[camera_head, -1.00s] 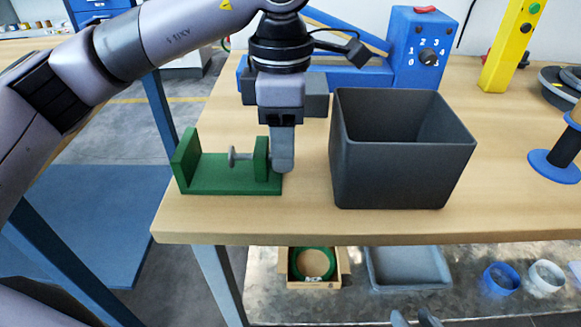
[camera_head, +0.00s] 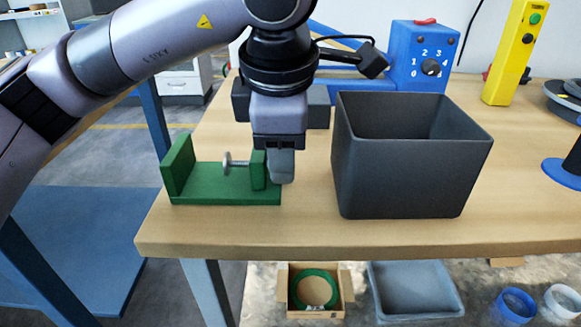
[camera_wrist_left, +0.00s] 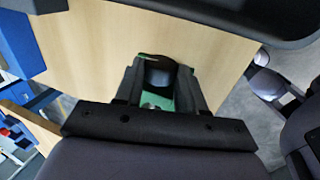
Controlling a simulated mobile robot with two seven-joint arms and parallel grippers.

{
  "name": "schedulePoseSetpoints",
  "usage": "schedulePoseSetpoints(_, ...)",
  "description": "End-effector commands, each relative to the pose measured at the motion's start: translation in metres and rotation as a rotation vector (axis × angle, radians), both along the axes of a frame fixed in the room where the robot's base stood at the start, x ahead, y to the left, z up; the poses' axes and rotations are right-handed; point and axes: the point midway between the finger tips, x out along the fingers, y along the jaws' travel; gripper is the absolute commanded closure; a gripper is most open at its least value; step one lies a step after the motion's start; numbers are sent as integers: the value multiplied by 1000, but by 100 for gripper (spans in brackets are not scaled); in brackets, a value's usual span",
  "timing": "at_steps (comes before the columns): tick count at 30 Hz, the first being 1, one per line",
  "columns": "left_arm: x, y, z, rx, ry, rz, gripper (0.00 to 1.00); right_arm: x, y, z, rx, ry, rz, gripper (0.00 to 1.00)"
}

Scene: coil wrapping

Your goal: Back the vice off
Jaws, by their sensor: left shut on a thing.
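The green vice (camera_head: 213,197) sits near the front left of the table, with an upright end plate, a second green jaw and a grey screw (camera_head: 239,164) with a round disc between them. My left gripper (camera_head: 281,178) points down at the vice's right end, against the outer side of the right jaw. In the left wrist view its fingers are shut on a dark round handle (camera_wrist_left: 158,74) in front of the green vice (camera_wrist_left: 150,99). The fingers hide much of the handle. My right gripper is out of view.
A large dark grey bin (camera_head: 405,175) stands right of the vice, close to my left gripper. A blue machine (camera_head: 418,60) with a dial stands behind. The table's front edge (camera_head: 330,246) is just before the vice. Bare tabletop lies around it.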

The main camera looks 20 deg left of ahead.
Motion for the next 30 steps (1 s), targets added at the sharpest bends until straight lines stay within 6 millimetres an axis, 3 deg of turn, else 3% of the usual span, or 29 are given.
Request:
schedulePoseSetpoints(3, 0, 1, -3, 9, -16, 1, 80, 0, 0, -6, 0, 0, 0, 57)
schedulePoseSetpoints(13, -6, 0, -9, 75, -247, 0, 80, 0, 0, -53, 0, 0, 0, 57)
schedulePoseSetpoints(24, -7, -1, -4, 93, -305, 3, 80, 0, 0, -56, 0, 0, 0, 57)
schedulePoseSetpoints(25, -7, -1, -4, 93, -305, 3, 51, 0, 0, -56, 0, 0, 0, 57)
schedulePoseSetpoints(26, -7, -1, -4, 93, -305, 3, 47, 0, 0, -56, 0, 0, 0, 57)
schedulePoseSetpoints(30, -7, -1, -4, 91, -305, 2, 47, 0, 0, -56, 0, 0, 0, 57)
